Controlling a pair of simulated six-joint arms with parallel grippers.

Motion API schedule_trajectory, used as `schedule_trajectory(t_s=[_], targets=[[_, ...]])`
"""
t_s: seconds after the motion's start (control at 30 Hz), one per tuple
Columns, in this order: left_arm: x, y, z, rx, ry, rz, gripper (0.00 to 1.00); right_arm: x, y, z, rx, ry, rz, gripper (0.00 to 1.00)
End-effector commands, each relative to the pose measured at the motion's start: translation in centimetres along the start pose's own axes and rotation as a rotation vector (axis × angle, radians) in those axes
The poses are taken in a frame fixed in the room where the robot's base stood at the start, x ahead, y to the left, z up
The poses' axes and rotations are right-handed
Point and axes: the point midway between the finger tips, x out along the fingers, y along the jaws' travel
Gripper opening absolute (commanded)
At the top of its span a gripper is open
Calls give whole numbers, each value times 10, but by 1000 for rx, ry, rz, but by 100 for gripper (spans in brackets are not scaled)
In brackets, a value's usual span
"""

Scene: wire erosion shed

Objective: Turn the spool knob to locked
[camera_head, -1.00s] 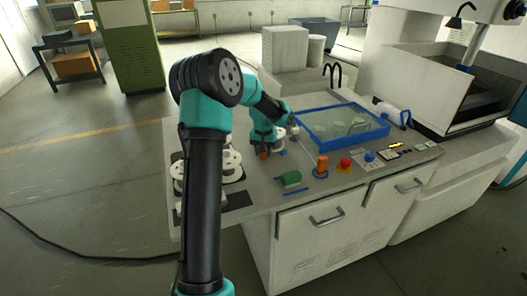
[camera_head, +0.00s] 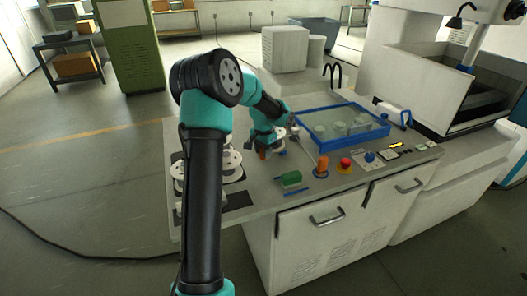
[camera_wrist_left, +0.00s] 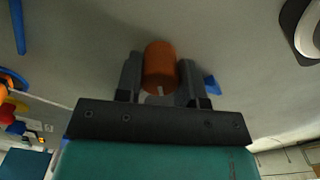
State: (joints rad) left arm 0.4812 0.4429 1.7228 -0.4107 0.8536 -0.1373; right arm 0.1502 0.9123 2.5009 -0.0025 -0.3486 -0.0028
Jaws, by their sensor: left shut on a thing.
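The spool knob is an orange cylinder (camera_wrist_left: 160,68) with a white mark near its lower edge in the left wrist view. My left gripper (camera_wrist_left: 160,82) has one dark finger on each side of the knob and is shut on it. In the head view the knob (camera_head: 262,154) shows as a small orange patch under my left gripper (camera_head: 265,148), near the left part of the bench top. A small blue mark (camera_wrist_left: 212,85) lies just right of the fingers in the wrist view. My right gripper is in neither view.
On the bench (camera_head: 245,203), a green block (camera_head: 290,179), another orange knob (camera_head: 321,166) and a red button (camera_head: 345,164) stand near the front. A blue-framed tray (camera_head: 352,143) lies behind them. White spools (camera_head: 228,160) stand at the left.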

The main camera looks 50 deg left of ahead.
Motion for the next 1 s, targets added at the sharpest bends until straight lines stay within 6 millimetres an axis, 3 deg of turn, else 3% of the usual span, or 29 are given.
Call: schedule_trajectory(t_s=[0.23,0.27,0.5,0.83,1.0], targets=[[0,0,0,1,1,-1,12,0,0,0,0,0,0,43],[0,0,0,0,1,-1,38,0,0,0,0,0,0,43],[0,0,0,0,1,-1,61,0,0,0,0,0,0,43],[-3,0,0,-1,1,-1,61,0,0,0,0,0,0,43],[-19,0,-1,-2,4,-2,61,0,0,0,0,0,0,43]])
